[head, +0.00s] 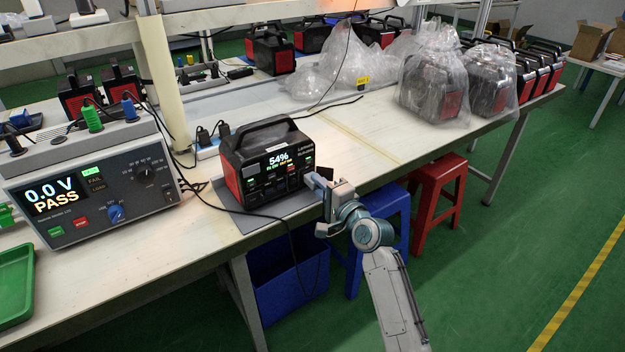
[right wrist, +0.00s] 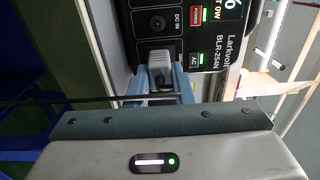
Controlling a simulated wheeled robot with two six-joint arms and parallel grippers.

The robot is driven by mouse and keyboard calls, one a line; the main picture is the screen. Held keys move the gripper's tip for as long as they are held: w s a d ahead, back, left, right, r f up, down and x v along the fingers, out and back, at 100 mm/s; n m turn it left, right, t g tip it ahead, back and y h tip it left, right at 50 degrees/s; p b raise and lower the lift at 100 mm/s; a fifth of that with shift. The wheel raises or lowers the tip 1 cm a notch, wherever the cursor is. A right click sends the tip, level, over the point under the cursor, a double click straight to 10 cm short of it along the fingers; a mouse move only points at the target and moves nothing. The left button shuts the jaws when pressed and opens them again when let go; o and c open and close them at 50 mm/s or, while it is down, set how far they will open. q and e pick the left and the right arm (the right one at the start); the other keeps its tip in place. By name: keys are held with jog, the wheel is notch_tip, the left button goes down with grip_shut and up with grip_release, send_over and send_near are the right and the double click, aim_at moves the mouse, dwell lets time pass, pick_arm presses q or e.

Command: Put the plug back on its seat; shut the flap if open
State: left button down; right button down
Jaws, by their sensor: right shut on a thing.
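The black and red power station (head: 268,160) stands on the bench with its lit screen showing 54%. My right gripper (head: 314,181) is at the lower right of its front face. In the right wrist view its blue fingers (right wrist: 161,88) are shut on a small grey plug (right wrist: 160,64). The plug is up against the front panel, beside the AC button and the DC IN socket (right wrist: 157,23). I cannot tell whether it is seated or just in front. The fingers hide part of the panel, and I cannot make out a flap. My left gripper is not in view.
A tester (head: 95,190) reading 0.0 V and PASS stands at the left, with a green tray (head: 16,290) below it. A black cable loops off the bench edge. Bagged units (head: 432,85) stand at the right. Blue (head: 385,215) and red stools stand below.

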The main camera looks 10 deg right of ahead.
jog(key=shift+s+d+r, duration=0.1)
jog(key=shift+s, duration=0.1)
jog(key=shift+p+v, duration=0.9)
jog(key=shift+v, duration=0.95)
